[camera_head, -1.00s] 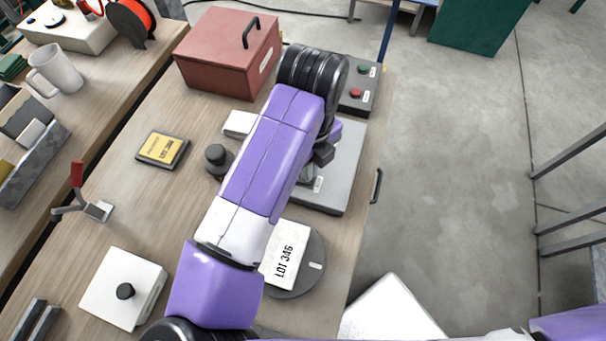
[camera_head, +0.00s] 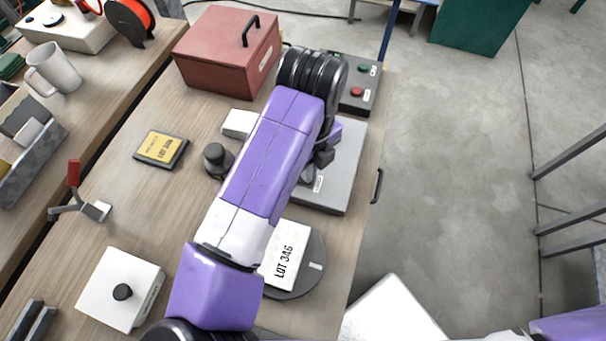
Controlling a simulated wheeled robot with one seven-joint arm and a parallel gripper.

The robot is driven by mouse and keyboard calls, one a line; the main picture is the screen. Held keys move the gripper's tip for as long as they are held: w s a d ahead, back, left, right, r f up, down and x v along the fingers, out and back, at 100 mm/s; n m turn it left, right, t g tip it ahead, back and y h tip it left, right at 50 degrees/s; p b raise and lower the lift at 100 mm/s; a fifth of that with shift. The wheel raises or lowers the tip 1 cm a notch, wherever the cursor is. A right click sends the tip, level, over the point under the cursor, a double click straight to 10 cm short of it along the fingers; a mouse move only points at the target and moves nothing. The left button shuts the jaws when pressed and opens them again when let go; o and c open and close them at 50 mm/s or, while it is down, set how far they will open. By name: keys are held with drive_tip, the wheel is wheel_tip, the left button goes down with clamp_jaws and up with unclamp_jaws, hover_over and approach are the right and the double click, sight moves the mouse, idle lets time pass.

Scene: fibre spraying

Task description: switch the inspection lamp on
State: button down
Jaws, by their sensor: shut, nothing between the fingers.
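My gripper (camera_head: 322,157) shows only in part, as dark pieces below the bent wrist, over the grey plate (camera_head: 345,185) on the table. It looks shut with nothing in it; my arm hides much of it. A dark control box (camera_head: 357,101) with a green button (camera_head: 363,68) and a red button (camera_head: 356,91) stands behind it at the table's right edge, partly covered by my wrist. A white box with a black knob (camera_head: 122,292) lies at the lower left. I cannot tell which thing is the inspection lamp or whether any lamp is lit.
A red lidded box (camera_head: 225,55) stands at the back. A black round-topped piece (camera_head: 216,158) is left of my arm. A yellow-labelled block (camera_head: 161,149), a red-handled clamp (camera_head: 75,175) and a LOT 346 card (camera_head: 284,255) on a round disc lie around.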

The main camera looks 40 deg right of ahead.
drive_tip(key=shift+f+b, duration=0.35)
drive_tip(key=shift+f, duration=0.1)
idle(0.3)
drive_tip(key=shift+r+p, duration=2.5)
drive_tip(key=shift+r, duration=1.05)
